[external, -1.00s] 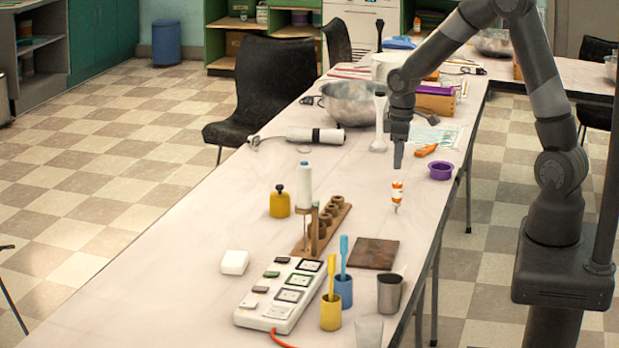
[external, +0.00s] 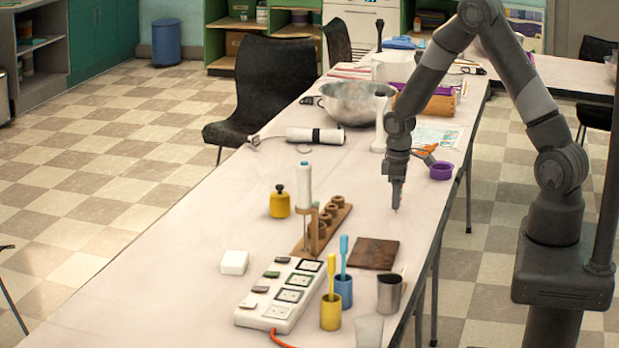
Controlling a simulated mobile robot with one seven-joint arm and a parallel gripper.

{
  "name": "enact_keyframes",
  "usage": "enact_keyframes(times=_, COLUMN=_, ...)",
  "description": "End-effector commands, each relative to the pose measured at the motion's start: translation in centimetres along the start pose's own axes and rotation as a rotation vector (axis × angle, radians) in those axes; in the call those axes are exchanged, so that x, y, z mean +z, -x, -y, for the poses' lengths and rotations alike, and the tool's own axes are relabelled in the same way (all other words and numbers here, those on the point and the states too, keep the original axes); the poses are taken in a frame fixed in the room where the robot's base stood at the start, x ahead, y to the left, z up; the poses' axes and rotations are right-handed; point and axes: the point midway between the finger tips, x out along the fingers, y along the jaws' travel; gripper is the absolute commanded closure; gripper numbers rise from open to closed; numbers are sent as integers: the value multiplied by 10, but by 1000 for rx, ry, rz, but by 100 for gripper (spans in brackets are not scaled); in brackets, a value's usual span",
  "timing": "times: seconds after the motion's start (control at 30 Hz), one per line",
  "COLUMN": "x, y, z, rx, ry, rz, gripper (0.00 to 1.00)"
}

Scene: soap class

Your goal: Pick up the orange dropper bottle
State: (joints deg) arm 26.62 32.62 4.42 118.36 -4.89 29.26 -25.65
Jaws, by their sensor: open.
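My gripper (external: 397,188) points straight down over the right part of the long table (external: 225,262), at the spot where the small orange-and-white dropper bottle stands. Its jaws are open and look to be around or just in front of the bottle; I cannot tell which. The bottle is almost wholly hidden by the gripper, and only a small pale bit of it (external: 396,209) shows below the fingertips.
A purple bowl (external: 441,170) and an orange tool (external: 427,151) lie behind and to the right. A brown plate (external: 374,254), a metal cup (external: 389,293) and a wooden rack (external: 325,232) stand nearer the front. The table around the gripper is mostly clear.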

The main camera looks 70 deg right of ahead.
Motion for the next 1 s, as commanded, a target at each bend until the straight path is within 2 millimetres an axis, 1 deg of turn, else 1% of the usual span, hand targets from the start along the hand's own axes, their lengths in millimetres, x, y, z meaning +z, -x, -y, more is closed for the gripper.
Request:
enact_keyframes(times=0.03, x=0, y=-7, z=0, rx=-1, ry=0, rz=1, gripper=49)
enact_keyframes(times=0.17, x=0, y=-18, z=0, rx=0, ry=0, rz=1, gripper=49)
enact_keyframes(times=0.43, x=0, y=-19, z=0, rx=1, ry=0, rz=-1, gripper=50)
enact_keyframes(times=1.0, x=0, y=-19, z=0, rx=0, ry=0, rz=-1, gripper=96)
